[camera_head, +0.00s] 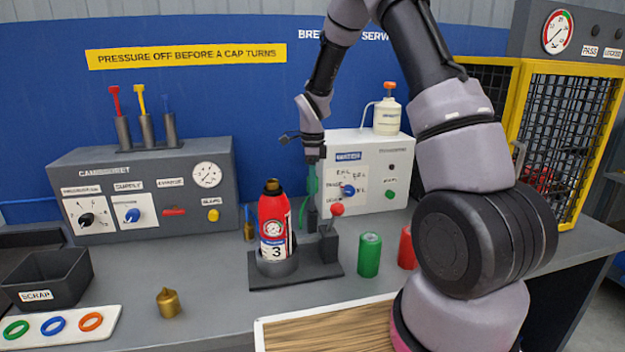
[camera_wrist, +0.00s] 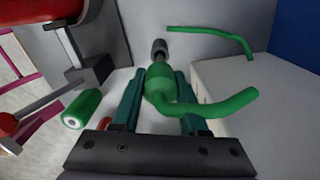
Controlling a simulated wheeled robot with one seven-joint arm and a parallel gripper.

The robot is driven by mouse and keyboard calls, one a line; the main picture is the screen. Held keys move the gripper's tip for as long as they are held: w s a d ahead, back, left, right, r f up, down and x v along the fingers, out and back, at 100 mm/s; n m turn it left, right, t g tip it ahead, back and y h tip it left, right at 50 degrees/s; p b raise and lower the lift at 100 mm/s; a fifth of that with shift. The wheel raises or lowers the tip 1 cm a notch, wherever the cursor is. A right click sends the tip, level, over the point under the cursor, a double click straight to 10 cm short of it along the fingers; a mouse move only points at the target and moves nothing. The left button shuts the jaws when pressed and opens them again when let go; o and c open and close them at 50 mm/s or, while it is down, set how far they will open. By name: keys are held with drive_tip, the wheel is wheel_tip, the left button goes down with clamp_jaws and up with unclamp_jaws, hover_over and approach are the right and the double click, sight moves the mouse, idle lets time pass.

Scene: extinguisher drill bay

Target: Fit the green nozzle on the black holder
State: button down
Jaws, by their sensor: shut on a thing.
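My gripper (camera_head: 313,172) points down behind the red extinguisher bottle, in front of the white panel. In the wrist view my gripper (camera_wrist: 157,85) is shut on the green nozzle (camera_wrist: 159,82), whose bent green tube sticks out to the right. A short dark cylinder (camera_wrist: 159,47) lines up with the nozzle's far end; I cannot tell whether it is the black holder or part of the nozzle, or whether they touch. In the head view a dark upright piece (camera_head: 311,216) stands below my gripper.
The red bottle (camera_head: 273,225) stands in a dark base with a red-knobbed lever (camera_head: 337,210) beside it. Green (camera_head: 369,255) and red (camera_head: 406,247) cylinders stand to the right. A second green bent rod (camera_wrist: 215,36) shows in the wrist view. A brass piece (camera_head: 169,303) lies front left.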

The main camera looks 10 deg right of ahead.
sight(313, 211)
drive_tip(key=shift+f, duration=3.45)
drive_tip(key=shift+c, duration=1.8)
unclamp_jaws()
wheel_tip(313, 211, up, 11)
drive_tip(key=shift+f, duration=0.1)
